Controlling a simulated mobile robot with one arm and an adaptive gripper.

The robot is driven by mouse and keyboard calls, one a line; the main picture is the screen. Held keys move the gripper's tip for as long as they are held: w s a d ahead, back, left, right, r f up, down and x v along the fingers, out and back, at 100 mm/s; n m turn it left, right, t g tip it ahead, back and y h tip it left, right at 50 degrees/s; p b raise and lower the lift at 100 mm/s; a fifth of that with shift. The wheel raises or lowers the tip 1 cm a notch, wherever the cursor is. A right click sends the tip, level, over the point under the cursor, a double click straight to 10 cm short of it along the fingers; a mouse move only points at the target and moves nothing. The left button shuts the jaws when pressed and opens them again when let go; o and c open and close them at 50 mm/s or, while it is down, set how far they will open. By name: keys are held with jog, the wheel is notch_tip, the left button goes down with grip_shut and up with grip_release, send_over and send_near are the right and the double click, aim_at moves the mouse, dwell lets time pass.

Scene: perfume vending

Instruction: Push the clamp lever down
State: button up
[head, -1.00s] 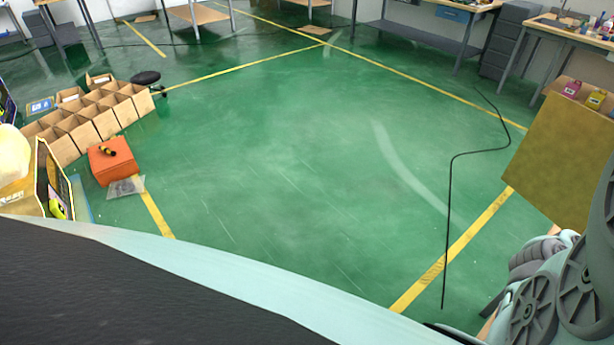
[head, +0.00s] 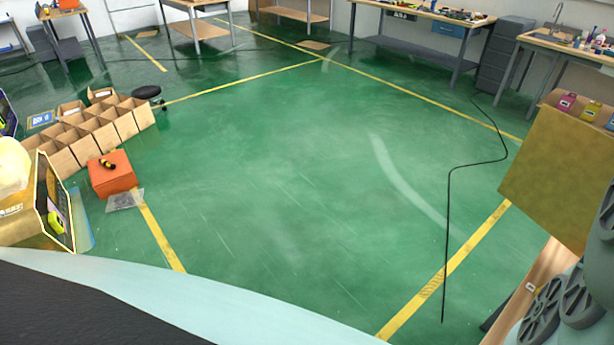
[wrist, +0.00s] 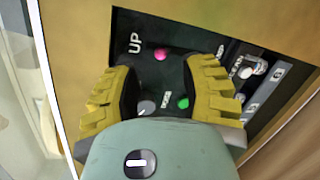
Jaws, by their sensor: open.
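In the wrist view, my gripper (wrist: 160,68) has two ridged yellow fingers spread apart, with nothing between them. It faces a black control panel (wrist: 185,30) set in a tan-yellow housing. The panel carries the word UP, a pink button (wrist: 161,54), a green button (wrist: 183,103) and a grey knob (wrist: 146,107). A small silver fitting (wrist: 256,67) sits right of the right finger, beside a grey metal strip (wrist: 285,85). I cannot tell whether either is the clamp lever. The fingers hide parts of the panel. In the head view my gripper is out of sight.
In the head view, the yellow-brown cabinet (head: 550,165) stands at the right, with small pink (head: 566,102) and yellow (head: 590,111) bottles on top. Cardboard boxes (head: 95,131) and an orange box (head: 112,174) stand at the left. A black cable (head: 448,230) crosses the open green floor.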

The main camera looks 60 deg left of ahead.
jog(key=shift+s+d+f+p, duration=0.1)
jog(key=shift+d+f, duration=0.05)
jog(key=shift+d, duration=0.75)
jog(key=shift+s+d+f+p, duration=0.1)
jog(key=shift+d+f, duration=0.05)
jog(key=shift+d, duration=0.7)
jog(key=shift+s+d+f+p, duration=0.1)
jog(key=shift+d+f, duration=0.05)
jog(key=shift+d, duration=0.75)
jog(key=shift+w, duration=0.1)
grip_shut()
